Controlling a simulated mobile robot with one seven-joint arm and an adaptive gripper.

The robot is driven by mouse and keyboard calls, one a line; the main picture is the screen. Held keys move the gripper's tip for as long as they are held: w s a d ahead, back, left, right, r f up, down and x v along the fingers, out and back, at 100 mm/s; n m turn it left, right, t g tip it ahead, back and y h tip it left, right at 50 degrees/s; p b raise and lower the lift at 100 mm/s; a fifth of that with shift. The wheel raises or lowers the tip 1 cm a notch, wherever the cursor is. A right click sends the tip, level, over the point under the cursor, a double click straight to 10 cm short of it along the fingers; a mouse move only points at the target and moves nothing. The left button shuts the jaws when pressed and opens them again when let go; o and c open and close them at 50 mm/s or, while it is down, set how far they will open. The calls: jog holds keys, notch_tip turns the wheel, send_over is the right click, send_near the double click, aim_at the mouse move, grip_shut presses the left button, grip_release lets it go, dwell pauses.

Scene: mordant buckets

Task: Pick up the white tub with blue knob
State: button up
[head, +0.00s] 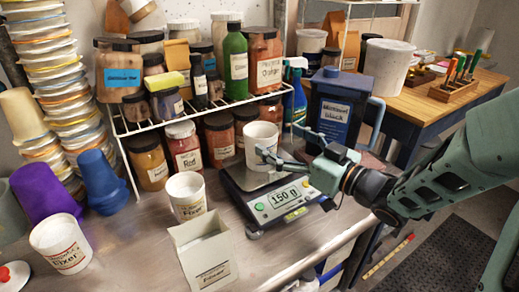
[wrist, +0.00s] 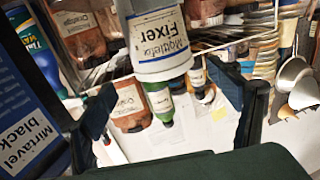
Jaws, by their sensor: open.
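A white tub (head: 260,142) stands upright on the scale beside my gripper. I see no blue knob on it. My gripper (head: 281,143) comes in from the right at tub height, open, with one finger overlapping the tub's lower right side. In the wrist view my two dark fingers (wrist: 174,104) are spread wide with nothing between their tips. A white tub labelled Fixer (wrist: 158,38) shows above the gap between them. Whether a finger touches it I cannot tell. Two more white tubs, one in the middle (head: 187,198) and one at front left (head: 60,245), stand on the table.
The scale (head: 283,200) reads 150. A large blue-black jug (head: 335,108) stands just behind and right of my gripper. A wire rack (head: 150,124) with jars stands behind. A white box (head: 204,252), purple and blue cups, and a red-knobbed lid (head: 10,275) are in front and left.

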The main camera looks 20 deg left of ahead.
aim_at(250, 125)
jog(key=x, duration=0.6)
jog(key=shift+s+a, duration=0.1)
jog(key=shift+a, duration=0.3)
jog(key=shift+c, duration=0.5)
jog(key=c, duration=1.8)
jog(key=shift+c, duration=0.2)
